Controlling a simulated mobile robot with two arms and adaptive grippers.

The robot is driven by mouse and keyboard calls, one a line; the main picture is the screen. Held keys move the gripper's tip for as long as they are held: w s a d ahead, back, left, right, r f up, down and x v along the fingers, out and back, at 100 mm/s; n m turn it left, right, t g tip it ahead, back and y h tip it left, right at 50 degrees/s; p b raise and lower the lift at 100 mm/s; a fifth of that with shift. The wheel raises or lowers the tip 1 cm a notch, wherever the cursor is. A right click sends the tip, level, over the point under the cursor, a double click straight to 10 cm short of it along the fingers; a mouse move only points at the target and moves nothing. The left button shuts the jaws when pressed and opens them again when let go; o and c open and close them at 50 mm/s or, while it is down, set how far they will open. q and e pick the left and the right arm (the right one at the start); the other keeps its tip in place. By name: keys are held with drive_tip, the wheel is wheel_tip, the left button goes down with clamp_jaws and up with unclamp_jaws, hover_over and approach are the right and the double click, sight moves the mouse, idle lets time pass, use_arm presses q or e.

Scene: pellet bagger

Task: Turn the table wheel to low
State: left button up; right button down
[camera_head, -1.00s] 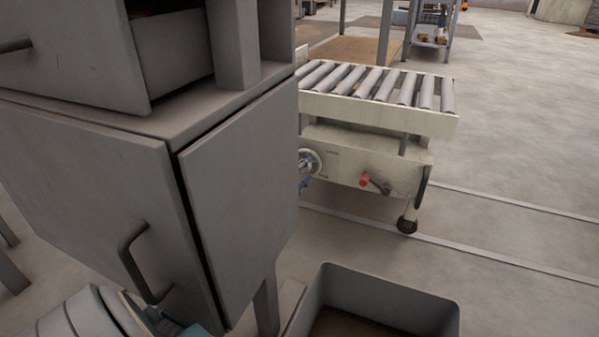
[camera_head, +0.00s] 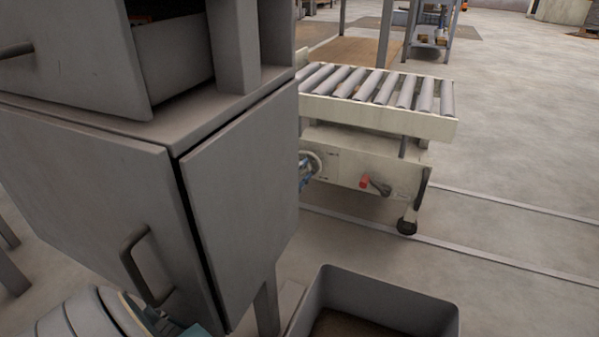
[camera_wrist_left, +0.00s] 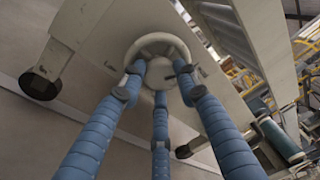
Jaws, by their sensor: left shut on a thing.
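The table wheel (camera_head: 318,160) is a small pale handwheel on the front panel of the cream roller table (camera_head: 385,118), partly hidden by the grey cabinet. My left gripper (camera_head: 305,173) is at the wheel, with only bits of its blue fingers showing past the cabinet edge. In the left wrist view, the wheel (camera_wrist_left: 158,42) is ahead of the blue fingers of the left gripper (camera_wrist_left: 160,84). Two fingertips are at opposite sides of its rim, and the third is below. The gripper is shut on the wheel. The setting marks are too small to read. My right gripper is not in view.
The grey cabinet (camera_head: 240,165) stands close at left, beside the wheel. A red-knobbed lever (camera_head: 364,183) is right of the wheel on the same panel. A grey open bin (camera_head: 390,295) is on the floor in front. The floor at right is clear.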

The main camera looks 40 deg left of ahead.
use_arm(q)
drive_tip(key=shift+d+n+p, duration=0.15)
drive_tip(key=shift+n+p, duration=0.2)
drive_tip(key=shift+n, duration=1.45)
drive_tip(key=shift+f, duration=0.1)
drive_tip(key=o, duration=1.2)
drive_tip(key=shift+c, duration=0.2)
drive_tip(key=s+d, duration=0.1)
drive_tip(key=s, duration=0.6)
drive_tip(key=shift+s+d+f, duration=0.15)
drive_tip(key=shift+f, duration=0.2)
